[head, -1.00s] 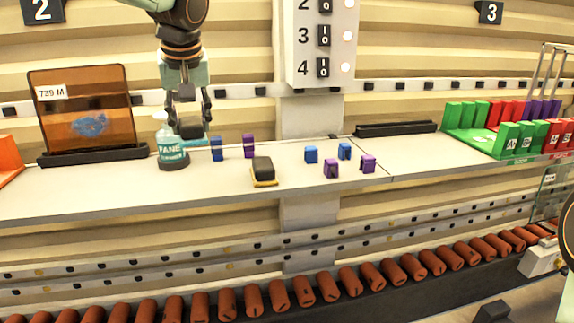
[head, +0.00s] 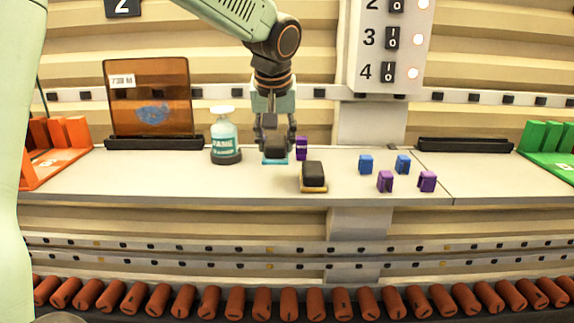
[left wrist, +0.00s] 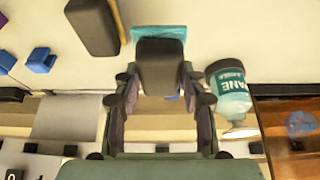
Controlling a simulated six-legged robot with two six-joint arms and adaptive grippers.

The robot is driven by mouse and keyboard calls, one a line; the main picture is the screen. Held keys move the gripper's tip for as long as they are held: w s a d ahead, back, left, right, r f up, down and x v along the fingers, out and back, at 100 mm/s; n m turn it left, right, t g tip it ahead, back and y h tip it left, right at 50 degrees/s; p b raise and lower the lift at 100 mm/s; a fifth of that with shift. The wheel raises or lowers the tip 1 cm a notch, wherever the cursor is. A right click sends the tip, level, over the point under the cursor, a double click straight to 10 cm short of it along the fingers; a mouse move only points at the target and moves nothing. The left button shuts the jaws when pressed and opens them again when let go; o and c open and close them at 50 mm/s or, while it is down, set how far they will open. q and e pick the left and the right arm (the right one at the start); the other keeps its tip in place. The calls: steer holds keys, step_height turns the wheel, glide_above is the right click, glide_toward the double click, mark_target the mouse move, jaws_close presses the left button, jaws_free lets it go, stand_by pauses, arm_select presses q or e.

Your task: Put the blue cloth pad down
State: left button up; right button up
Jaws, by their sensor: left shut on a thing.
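The blue cloth pad (head: 275,160) is a light blue cloth under a dark block-shaped handle. My left gripper (head: 272,147) points down and is shut on the dark handle. The pad is level, with its cloth side at or just above the white shelf (head: 240,183); I cannot tell whether it touches. In the left wrist view the handle (left wrist: 162,68) sits between the fingers, with the blue cloth (left wrist: 160,32) beyond it. A similar dark pad with a yellow base (head: 313,177) lies on the shelf to the right. My right gripper is not in view.
A stained amber panel (head: 150,95) stands in a black holder further left. A purple clip (head: 301,147) is close behind the gripper; several blue and purple clips lie right. The front shelf strip is clear.

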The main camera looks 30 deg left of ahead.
mark_target(277, 162)
arm_select(q)
steer(key=shift+f, duration=0.45)
steer(key=f, duration=0.1)
steer(key=d+f, duration=0.1)
steer(key=f, duration=0.1)
steer(key=shift+w+d+f, duration=0.15)
steer(key=shift+w+f, duration=0.05)
steer(key=shift+f, duration=0.35)
steer(key=shift+a+f, duration=0.15)
steer(key=shift+a, duration=0.4)
steer(key=shift+d+f+b, duration=0.15)
steer(key=shift+d+b, duration=0.15)
steer(key=shift+b, duration=0.05)
steer(key=o, duration=0.7)
steer(key=shift+d, duration=0.2)
steer(key=shift+o, duration=0.2)
steer(key=shift+a, duration=0.35)
